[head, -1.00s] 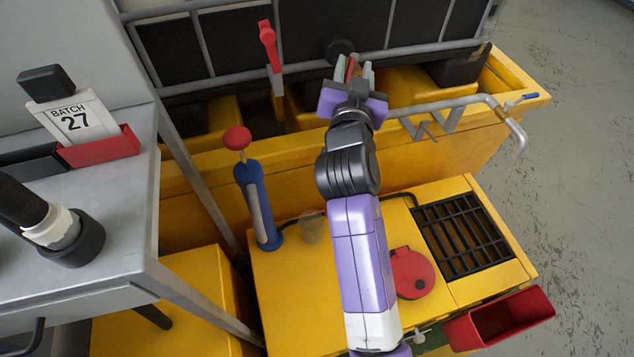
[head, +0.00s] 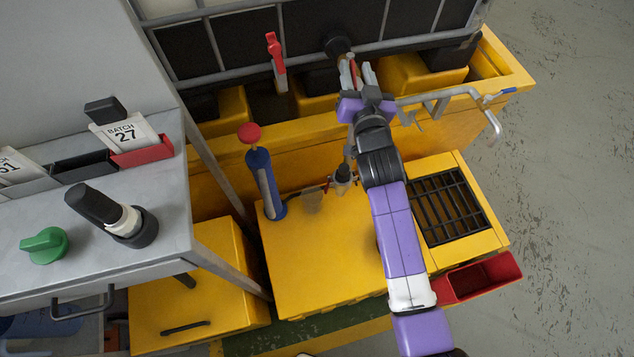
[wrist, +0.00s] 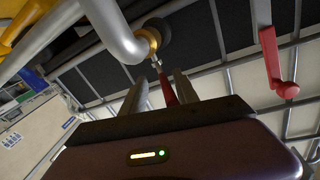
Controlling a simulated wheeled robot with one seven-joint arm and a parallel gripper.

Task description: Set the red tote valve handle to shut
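The red tote valve handle (wrist: 168,90) shows in the wrist view below a brass-coloured fitting (wrist: 152,36). It also shows as a thin red strip in the head view (head: 352,68), just below the black tote outlet (head: 337,46). My gripper (head: 358,74) is at the handle. In the wrist view its two grey fingers (wrist: 160,92) stand apart with the handle between them. The handle is nearer the right finger, and a gap shows on the left. I cannot tell whether a finger touches it. The handle's lower end is hidden behind the gripper body.
A bent grey pipe (head: 440,97) passes close right of my gripper. Another red lever (head: 274,50) stands left, before the caged tote (head: 240,40). A blue pump with a red knob (head: 250,133) stands on the yellow cabinet (head: 310,260). Open floor (head: 570,130) lies right.

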